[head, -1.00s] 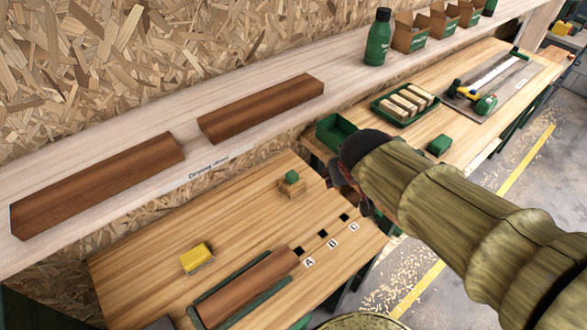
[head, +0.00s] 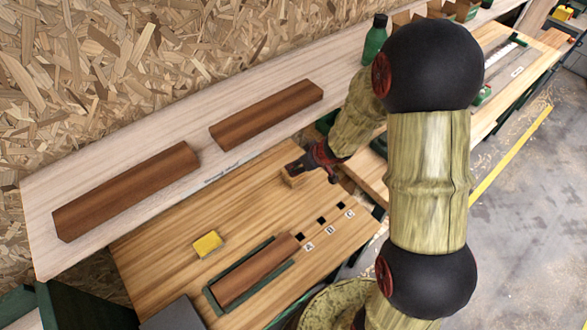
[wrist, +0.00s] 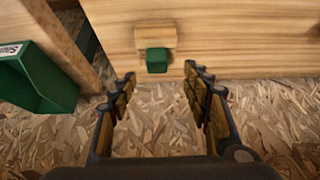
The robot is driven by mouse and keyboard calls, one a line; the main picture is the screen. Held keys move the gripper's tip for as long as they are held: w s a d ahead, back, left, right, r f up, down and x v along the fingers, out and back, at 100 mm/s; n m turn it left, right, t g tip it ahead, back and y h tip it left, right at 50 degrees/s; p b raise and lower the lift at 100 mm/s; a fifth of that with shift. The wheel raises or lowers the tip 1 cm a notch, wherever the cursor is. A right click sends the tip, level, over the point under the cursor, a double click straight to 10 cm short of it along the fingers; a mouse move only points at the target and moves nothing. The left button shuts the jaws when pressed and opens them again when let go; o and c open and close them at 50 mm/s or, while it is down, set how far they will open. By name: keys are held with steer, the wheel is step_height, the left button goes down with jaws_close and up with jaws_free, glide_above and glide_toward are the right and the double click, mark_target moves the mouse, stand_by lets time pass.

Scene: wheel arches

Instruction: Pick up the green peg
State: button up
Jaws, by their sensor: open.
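The green peg (wrist: 157,60) shows in the wrist view as a small green block end against a pale wooden block (wrist: 155,38). It lies just ahead of and between the fingertips of my gripper (wrist: 160,73), whose two fingers are spread apart with nothing between them. In the head view my gripper (head: 303,168) is at the wooden block (head: 291,181) on the bench and hides the peg. I cannot tell whether the fingers touch the peg.
The bench (head: 165,235) holds a yellow block (head: 207,244), a brown wooden piece (head: 255,272) in a green holder, and dark square holes marked A, B and C. A shelf behind carries two brown pieces (head: 265,115). A green bin (wrist: 38,80) is at left in the wrist view.

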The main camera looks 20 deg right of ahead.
mark_target(296, 168)
steer(key=b+x, duration=0.1)
steer(key=x, duration=0.1)
steer(key=b+x, duration=0.1)
steer(key=x, duration=0.1)
steer(key=b+x, duration=0.1)
steer(key=x, duration=0.1)
steer(key=shift+d+f, duration=0.1)
steer(key=shift+d, duration=0.25)
steer(key=shift+w+a+f+b, duration=0.15)
steer(key=shift+w+f+b, duration=0.15)
steer(key=shift+b, duration=0.05)
steer(key=shift+r, duration=0.1)
steer(key=shift+c, duration=0.5)
steer(key=c, duration=1.1)
jaws_close()
